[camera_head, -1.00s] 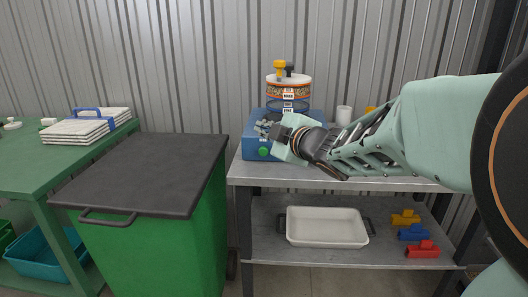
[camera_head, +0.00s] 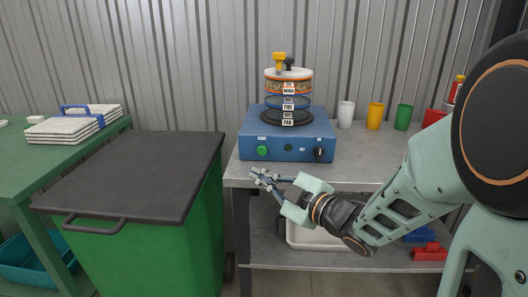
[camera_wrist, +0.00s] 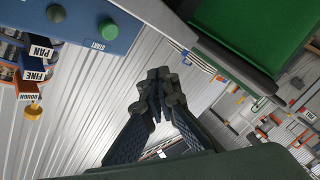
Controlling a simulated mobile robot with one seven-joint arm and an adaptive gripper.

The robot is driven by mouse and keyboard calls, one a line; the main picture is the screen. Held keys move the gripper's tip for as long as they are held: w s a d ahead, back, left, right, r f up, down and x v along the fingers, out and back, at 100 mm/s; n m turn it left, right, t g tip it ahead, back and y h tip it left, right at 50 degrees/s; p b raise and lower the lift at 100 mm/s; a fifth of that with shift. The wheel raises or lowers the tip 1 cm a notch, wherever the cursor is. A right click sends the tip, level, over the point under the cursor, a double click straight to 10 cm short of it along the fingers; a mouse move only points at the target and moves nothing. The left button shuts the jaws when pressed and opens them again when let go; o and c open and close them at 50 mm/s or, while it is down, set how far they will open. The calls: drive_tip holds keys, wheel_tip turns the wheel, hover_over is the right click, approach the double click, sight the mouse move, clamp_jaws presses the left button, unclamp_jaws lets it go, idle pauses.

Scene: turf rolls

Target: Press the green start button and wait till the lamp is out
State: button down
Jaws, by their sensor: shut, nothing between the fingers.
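The green start button (camera_head: 263,150) sits at the left of the front of a blue machine base (camera_head: 250,127). It also shows in the wrist view (camera_wrist: 108,29), beside a START label. A small round dark piece (camera_head: 288,147), also in the wrist view (camera_wrist: 56,13), sits mid-panel; it looks like the lamp and shows no glow. A black knob (camera_head: 319,154) is at the right, by an OFF label. My gripper (camera_head: 262,177) is shut and empty, below and in front of the button, apart from it. Its closed fingertips show in the wrist view (camera_wrist: 160,88).
A stack of labelled sieves (camera_head: 288,88) stands on the base. White, yellow and green cups (camera_head: 374,116) stand to the right on the grey bench (camera_head: 240,176). A green bin with a dark lid (camera_head: 140,170) stands left. A white tray (camera_head: 300,238) is on the lower shelf.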

idle(0.3)
approach(257, 152)
drive_tip(key=shift+w+a+f+p, duration=0.15)
drive_tip(key=shift+w+a, duration=0.35)
drive_tip(key=shift+a, duration=0.35)
drive_tip(key=shift+w+a+r+p, duration=0.1)
drive_tip(key=shift+w+a, duration=0.4)
drive_tip(key=shift+a, duration=0.35)
drive_tip(key=shift+w+a+f+p, duration=0.1)
drive_tip(key=shift+w+a+p, duration=0.05)
drive_tip(key=shift+w+a, duration=0.55)
drive_tip(key=shift+s+a, duration=0.1)
drive_tip(key=shift+s, duration=0.05)
drive_tip(key=shift+w, duration=0.4)
drive_tip(key=shift+w, duration=0.55)
drive_tip(key=shift+s, duration=0.1)
idle(0.3)
drive_tip(key=shift+s+b, duration=0.35)
drive_tip(key=shift+s, duration=0.5)
drive_tip(key=shift+s+b, duration=0.5)
drive_tip(key=shift+s, duration=2.05)
